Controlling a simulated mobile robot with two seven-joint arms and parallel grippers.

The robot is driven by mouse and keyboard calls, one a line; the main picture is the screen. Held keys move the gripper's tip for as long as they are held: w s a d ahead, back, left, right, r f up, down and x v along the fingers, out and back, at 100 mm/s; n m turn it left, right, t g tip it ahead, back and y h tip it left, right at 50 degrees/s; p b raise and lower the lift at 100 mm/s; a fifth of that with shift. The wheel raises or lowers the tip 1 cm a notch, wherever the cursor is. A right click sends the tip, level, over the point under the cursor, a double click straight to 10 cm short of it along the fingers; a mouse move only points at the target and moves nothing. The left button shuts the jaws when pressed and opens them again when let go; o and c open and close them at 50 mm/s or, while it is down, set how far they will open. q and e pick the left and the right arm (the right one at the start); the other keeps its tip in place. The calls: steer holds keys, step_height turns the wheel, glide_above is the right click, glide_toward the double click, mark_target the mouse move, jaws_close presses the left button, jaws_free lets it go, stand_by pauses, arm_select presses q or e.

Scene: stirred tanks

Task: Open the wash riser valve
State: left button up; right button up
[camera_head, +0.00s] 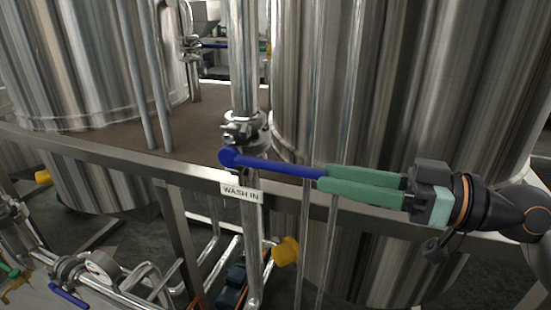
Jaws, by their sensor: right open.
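The wash riser (244,70) is a vertical steel pipe between two tanks, with a clamped valve (240,130) on it. The valve's blue lever handle (275,167) sticks out to the right, across the pipe and sloping slightly down. A "WASH IN" label (241,193) sits just below the valve. My right gripper (322,178) comes in from the right with two green fingers, open. Its fingertips are at the lever's free end, one above and one below it; I cannot tell whether they touch it. My left gripper is not in view.
Large steel tanks (400,90) stand behind on both sides. A metal rail (150,162) runs across in front of them. Pipes, a gauge (102,265), another blue lever (68,296) and a yellow part (285,251) lie lower down.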

mark_target(278, 162)
steer(key=p+x, duration=0.2)
steer(key=x, duration=0.6)
steer(key=shift+a, duration=0.2)
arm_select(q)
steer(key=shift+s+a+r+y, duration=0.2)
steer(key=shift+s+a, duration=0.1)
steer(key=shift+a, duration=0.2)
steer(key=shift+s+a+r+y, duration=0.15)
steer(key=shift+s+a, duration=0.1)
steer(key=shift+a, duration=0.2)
arm_select(e)
steer(key=shift+w+a, duration=0.15)
steer(key=shift+a, duration=0.15)
steer(key=shift+c, duration=0.3)
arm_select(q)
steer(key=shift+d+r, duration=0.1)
arm_select(e)
jaws_close()
